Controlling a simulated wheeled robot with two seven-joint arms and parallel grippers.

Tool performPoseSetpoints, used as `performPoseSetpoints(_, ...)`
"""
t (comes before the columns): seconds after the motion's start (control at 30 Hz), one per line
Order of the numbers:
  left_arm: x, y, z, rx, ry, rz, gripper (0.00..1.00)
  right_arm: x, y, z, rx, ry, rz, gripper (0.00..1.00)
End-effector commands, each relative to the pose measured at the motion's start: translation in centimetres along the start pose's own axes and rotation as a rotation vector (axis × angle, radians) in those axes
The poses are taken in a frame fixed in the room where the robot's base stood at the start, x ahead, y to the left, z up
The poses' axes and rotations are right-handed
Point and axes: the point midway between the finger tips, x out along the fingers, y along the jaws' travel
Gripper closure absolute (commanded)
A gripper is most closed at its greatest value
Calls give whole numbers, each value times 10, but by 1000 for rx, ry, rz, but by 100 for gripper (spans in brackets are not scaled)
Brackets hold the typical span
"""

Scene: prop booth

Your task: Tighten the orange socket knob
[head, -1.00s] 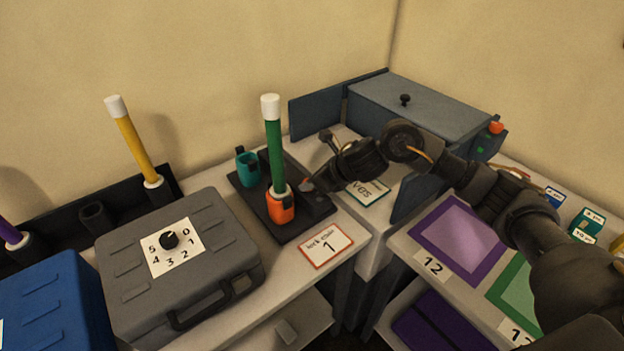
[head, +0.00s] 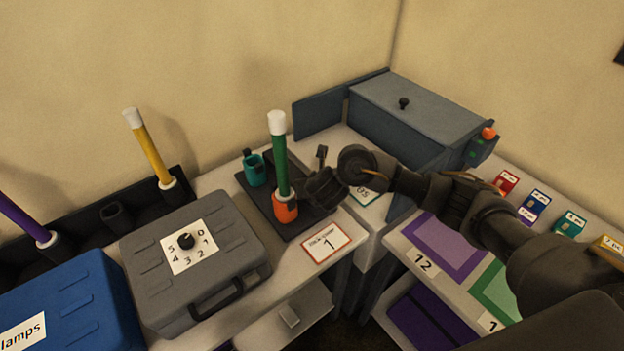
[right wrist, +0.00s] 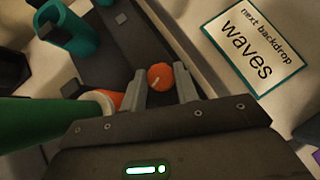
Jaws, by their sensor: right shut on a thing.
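The orange socket (head: 286,210) stands on a dark base plate (head: 318,215) and holds a green stick (head: 279,160) with a white top, roughly upright. Its orange knob (right wrist: 160,77), with a pale mark line, shows in the right wrist view beside the socket. My right gripper (right wrist: 160,92) is shut on the knob, one finger on each side. In the head view my right gripper (head: 320,188) is just right of the socket and hides the knob. A teal socket (head: 255,168) on the same plate is empty. My left gripper is not in view.
A card reading "next backdrop waves" (right wrist: 252,45) lies beside the plate. A grey case (head: 195,285) with a numbered dial stands left, beside a blue case (head: 65,305). A grey-blue box (head: 420,115) stands behind my right arm. A "1" card (head: 326,243) lies in front.

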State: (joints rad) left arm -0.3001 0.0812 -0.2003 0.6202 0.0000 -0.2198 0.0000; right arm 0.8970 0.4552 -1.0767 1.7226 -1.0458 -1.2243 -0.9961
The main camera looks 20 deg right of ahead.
Motion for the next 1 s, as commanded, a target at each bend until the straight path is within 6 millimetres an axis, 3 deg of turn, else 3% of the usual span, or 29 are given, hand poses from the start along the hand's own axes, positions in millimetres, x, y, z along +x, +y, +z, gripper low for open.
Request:
performPoseSetpoints(0.57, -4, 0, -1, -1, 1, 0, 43, 0, 0, 0, 19, 0, -19, 92)
performPoseSetpoints(0.6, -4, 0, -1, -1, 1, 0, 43, 0, 0, 0, 19, 0, -19, 64)
performPoseSetpoints(0.7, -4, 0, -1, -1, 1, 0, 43, 0, 0, 0, 19, 0, -19, 51)
performPoseSetpoints(1.0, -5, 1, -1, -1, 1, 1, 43, 0, 0, 0, 18, 0, -19, 48)
